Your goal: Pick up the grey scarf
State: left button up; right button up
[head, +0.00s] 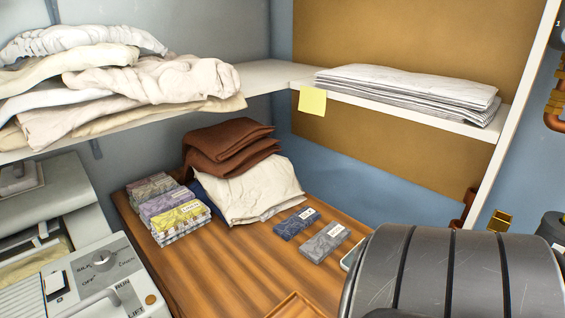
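The grey scarf (325,243) appears to be the small flat grey folded bundle with a pale label, lying on the wooden table toward its right side. A similar dark blue folded bundle (296,222) with a label lies just behind and left of it, with a narrow gap between them. The grey bundle is fully visible, and nothing lies on top of it. Neither of my grippers shows in the head view.
Patterned bundles (178,212) are stacked at left; brown and cream cloths (262,190) lie behind. A dark banded cylinder (425,275) fills the lower right. A shelf (265,76) overhangs. A control panel (100,285) stands left.

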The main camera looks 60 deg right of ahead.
aim_at(315, 249)
jog(key=z, duration=2.3)
jog(key=u, duration=2.75)
jog(key=z, duration=2.75)
